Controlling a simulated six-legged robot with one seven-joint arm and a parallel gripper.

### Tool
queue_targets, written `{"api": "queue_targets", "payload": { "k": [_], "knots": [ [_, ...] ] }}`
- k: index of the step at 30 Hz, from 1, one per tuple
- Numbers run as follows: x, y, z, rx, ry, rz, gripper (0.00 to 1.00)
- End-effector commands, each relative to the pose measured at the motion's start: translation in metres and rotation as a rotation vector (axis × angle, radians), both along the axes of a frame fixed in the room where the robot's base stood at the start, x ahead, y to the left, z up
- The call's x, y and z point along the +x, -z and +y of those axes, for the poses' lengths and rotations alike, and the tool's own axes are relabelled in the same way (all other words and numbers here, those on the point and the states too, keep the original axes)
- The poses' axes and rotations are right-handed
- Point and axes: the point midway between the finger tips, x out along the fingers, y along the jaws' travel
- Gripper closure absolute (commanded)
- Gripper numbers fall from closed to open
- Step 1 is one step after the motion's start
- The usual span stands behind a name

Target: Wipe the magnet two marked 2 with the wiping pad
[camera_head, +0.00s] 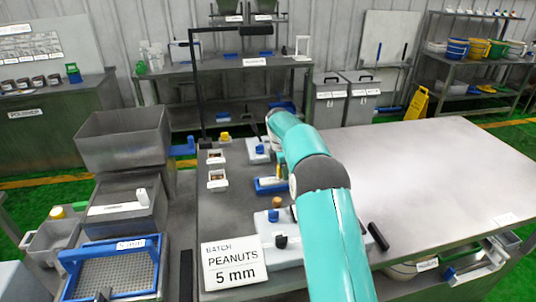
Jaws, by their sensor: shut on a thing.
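My teal arm (334,215) reaches up from the bottom over the metal table. Its far end bends down behind its own links, so my gripper and whatever it holds are hidden. A white block with a blue part (259,152) stands just left of the arm's far end, with a dark slanted piece above it. A blue tray (270,186) with a small yellow upright piece lies nearer, partly behind the arm. I cannot read a mark 2 on any of these, nor tell which is the magnet. I cannot make out the wiping pad.
A white base with knobs (276,235) and a "PEANUTS 5 mm" sign (234,263) are in front. A black post (200,95) rises behind. The right tabletop (430,170) is mostly clear.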

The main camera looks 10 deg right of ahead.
Motion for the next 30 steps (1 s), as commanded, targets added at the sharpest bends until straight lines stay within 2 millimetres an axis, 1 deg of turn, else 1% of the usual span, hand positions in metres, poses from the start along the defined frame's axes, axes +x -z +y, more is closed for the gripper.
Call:
{"api": "queue_targets", "payload": {
  "k": [9, 23, 30],
  "knots": [
    [0.001, 0.001, -0.021, 0.000, -0.005, 0.002, 0.98],
    [0.002, 0.001, -0.045, 0.000, -0.012, 0.003, 0.98],
    [0.004, 0.001, -0.052, 0.000, -0.013, 0.003, 0.98]
  ]
}}
